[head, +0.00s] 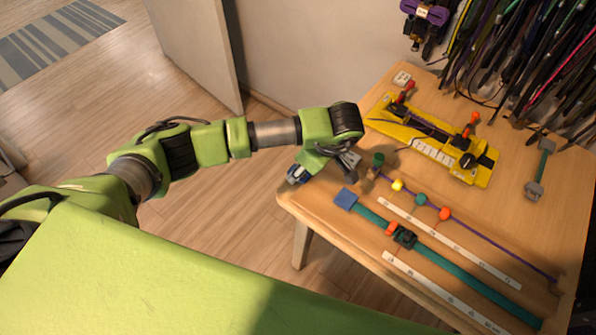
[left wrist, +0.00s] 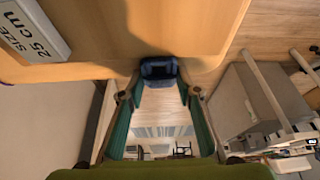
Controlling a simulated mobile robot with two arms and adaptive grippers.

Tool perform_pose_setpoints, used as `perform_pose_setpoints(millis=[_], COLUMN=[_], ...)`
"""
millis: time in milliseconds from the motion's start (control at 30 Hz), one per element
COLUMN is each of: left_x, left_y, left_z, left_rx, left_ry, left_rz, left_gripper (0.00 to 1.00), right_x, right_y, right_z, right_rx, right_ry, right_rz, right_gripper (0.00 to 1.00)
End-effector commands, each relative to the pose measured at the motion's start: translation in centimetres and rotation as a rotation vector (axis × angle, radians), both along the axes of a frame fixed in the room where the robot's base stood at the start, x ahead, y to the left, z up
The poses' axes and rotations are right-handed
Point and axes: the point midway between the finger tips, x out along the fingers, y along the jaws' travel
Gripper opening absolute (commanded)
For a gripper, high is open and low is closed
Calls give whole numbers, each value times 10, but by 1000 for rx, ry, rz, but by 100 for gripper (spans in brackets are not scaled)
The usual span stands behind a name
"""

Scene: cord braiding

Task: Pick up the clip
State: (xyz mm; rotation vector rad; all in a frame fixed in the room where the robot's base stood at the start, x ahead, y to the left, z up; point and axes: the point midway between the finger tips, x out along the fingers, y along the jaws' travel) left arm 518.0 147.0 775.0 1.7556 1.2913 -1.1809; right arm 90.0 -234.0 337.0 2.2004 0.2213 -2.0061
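A small dark blue piece (left wrist: 158,70), which may be the clip, shows at the table edge in the left wrist view. It lies between the tips of my left gripper (left wrist: 159,91). The teal fingers stand apart on either side of it, and I cannot tell whether they touch it. In the head view my left gripper (head: 322,163) hangs tilted at the table's left corner, its fingertips mostly hidden. A blue square end (head: 346,199) of a teal strap (head: 450,265) lies close by on the table. My right gripper is not in view.
The wooden table (head: 330,215) holds a beaded purple cord (head: 490,238), a black buckle (head: 405,236), white label strips (head: 440,293) and a yellow board (head: 435,150) with red levers. Many cords (head: 520,60) hang at the back right. Open floor lies left of the table.

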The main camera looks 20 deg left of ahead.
Motion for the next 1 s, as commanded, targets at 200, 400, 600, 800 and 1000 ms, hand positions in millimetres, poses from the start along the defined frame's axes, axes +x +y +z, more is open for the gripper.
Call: perform_pose_setpoints(millis=[200,400,600,800,1000], left_x=[0,0,2,-25,-68], left_y=[0,0,0,-11,-27], left_z=[0,4,26,65,104], left_rx=[0,0,-1,-3,2], left_ry=[0,-1,-5,-7,-6], left_rz=[0,1,0,-5,-9], left_gripper=[23,23,23,23,23], right_x=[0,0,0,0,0], right_y=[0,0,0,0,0], right_z=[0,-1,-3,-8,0], right_rx=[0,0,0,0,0], right_ry=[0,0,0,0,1], right_rz=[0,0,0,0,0], right_gripper=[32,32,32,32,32])
